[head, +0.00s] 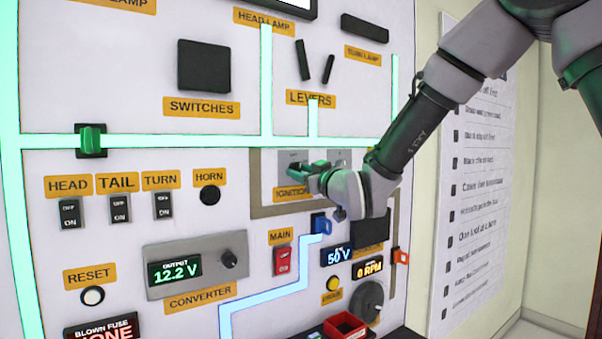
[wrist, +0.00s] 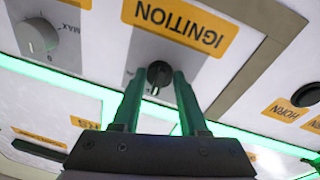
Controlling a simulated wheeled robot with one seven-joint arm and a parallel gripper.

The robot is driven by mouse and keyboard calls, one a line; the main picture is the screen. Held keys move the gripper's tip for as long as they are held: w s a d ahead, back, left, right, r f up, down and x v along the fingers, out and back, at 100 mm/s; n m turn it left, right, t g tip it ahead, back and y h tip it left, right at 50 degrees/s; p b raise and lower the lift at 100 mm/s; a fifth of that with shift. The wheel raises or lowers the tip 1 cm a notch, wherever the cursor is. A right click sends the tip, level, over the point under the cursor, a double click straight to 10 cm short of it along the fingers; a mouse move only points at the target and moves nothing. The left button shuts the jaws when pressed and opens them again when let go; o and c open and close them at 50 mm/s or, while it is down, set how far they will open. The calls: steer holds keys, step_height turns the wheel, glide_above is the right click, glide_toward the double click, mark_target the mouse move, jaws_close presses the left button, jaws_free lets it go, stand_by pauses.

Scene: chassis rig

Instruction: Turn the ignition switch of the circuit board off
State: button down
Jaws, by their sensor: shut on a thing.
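The ignition switch (wrist: 159,74) is a small round dark knob with a light mark, on a grey plate beside the orange IGNITION label (wrist: 180,25). The wrist view shows the label upside down. My gripper (wrist: 160,82) reaches the panel with its two green fingers on either side of the knob, shut on it. In the head view my gripper (head: 302,171) is at the ignition plate, just above the IGNITION label (head: 290,194), and hides the knob. The circuit board (head: 225,217) is a large white upright panel.
Glowing green lines (head: 180,141) cross the panel. The converter (head: 197,266) reads 12.2 V. A grey MAX knob (wrist: 37,38) is near the ignition in the wrist view.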

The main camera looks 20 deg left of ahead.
steer(key=shift+f, duration=0.1)
steer(key=shift+c, duration=2.2)
jaws_free()
steer(key=v, duration=1.1)
steer(key=shift+w, duration=0.1)
